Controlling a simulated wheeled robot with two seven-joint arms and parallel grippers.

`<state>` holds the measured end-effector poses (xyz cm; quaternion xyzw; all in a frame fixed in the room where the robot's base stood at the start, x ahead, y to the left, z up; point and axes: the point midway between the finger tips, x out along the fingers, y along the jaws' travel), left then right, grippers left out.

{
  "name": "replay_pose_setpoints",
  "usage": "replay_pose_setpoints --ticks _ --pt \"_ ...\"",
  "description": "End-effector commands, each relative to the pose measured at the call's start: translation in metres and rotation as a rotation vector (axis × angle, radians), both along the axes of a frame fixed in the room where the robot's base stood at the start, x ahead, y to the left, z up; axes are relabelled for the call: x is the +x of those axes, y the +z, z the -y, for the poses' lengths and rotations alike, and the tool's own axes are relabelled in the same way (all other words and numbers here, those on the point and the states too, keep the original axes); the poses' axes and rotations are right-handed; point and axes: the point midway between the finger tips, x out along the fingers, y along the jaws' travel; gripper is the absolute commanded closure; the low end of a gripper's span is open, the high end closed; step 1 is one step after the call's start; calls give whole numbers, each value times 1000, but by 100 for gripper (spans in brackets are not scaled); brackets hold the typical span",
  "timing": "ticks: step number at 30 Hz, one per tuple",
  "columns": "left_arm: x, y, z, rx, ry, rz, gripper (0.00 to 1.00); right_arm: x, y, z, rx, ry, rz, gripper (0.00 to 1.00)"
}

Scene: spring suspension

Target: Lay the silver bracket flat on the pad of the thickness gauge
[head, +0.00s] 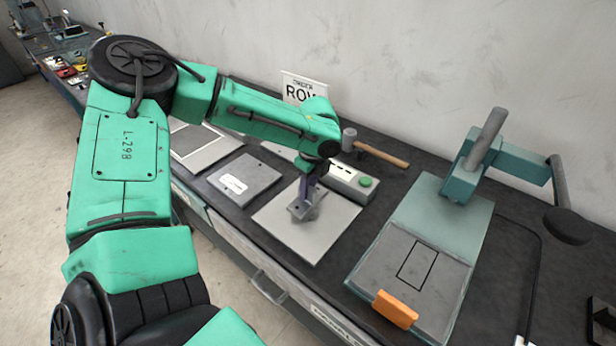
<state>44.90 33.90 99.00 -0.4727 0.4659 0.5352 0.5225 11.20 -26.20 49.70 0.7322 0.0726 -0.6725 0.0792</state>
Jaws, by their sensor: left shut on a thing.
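My left gripper (312,186) points down over a light grey square plate (325,240) and is shut on the small silver bracket (301,208). The bracket hangs below the fingers, low over the middle of the plate; I cannot tell whether it touches. A grey box with a display and a green button (348,180) sits at the plate's back edge. A teal lever press (425,205) stands to the right, with an outlined rectangle on its grey pad (440,285). No label shows which one is the thickness gauge. My right gripper is not in view.
A hammer (380,154) lies behind the grey box. A flat grey plate with a label (262,176) and a framed panel (210,153) lie to the left. An orange block (395,309) is at the press's front edge. A sign (303,88) stands by the wall.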

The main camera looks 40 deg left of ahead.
Motion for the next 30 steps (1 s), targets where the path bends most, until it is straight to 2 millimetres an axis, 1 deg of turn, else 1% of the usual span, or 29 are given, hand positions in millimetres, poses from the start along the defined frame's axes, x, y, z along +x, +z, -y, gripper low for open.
replay_pose_setpoints --ticks 7,9,14,17,18,19,20,28,30 --pt "0 -42 0 2 0 -2 100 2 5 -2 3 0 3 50" --pt "0 -46 0 1 1 2 100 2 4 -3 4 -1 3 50" --pt "1 -46 0 1 1 3 100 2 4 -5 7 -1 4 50" --pt "1 -49 0 0 2 3 100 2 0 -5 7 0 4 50" --pt "0 -48 0 0 2 2 66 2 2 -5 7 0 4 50" --pt "0 -48 0 0 2 2 55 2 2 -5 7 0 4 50" --pt "0 -48 0 0 2 2 48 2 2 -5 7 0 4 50" --pt "0 -47 0 0 2 2 48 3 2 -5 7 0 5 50" --pt "0 -44 0 0 2 2 48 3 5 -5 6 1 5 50"
